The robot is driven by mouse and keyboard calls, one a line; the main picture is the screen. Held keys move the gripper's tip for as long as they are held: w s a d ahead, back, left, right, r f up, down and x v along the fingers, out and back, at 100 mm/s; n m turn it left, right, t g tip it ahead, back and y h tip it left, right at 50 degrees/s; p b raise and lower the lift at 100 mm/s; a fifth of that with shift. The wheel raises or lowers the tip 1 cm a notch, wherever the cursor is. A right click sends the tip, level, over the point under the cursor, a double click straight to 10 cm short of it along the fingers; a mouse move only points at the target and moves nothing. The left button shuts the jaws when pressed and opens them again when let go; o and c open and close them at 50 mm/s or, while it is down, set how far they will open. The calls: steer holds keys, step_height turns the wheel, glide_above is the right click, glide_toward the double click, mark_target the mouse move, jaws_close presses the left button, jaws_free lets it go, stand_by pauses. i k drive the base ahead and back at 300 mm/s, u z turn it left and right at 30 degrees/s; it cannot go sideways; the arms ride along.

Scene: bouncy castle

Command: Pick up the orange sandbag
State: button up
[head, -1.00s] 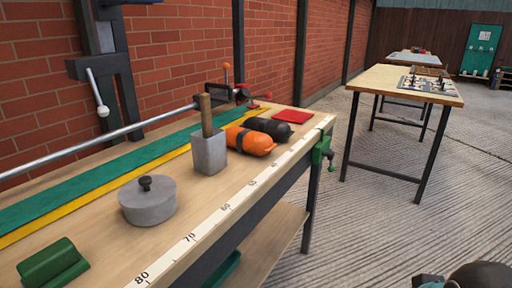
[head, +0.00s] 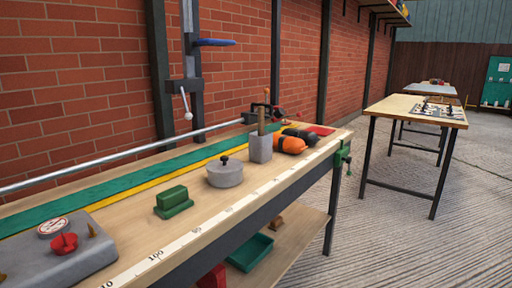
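The orange sandbag (head: 291,145) lies on the far part of the long wooden workbench (head: 240,200). It is a rounded orange bag with a dark band around it. A black bag (head: 302,134) of similar shape lies just behind it. A grey block with an upright wooden handle (head: 260,148) stands just left of the orange sandbag and may cover a little of its left end. My gripper is not in view.
A lidded grey pot (head: 225,174), a green block (head: 173,202) and a grey box with a red knob (head: 64,262) stand along the bench. A green clamp (head: 343,156) grips its far corner. Concrete floor (head: 400,240) is open right of the bench.

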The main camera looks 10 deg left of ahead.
mark_target(283, 143)
steer(key=u, duration=0.75)
steer(key=i, duration=0.45)
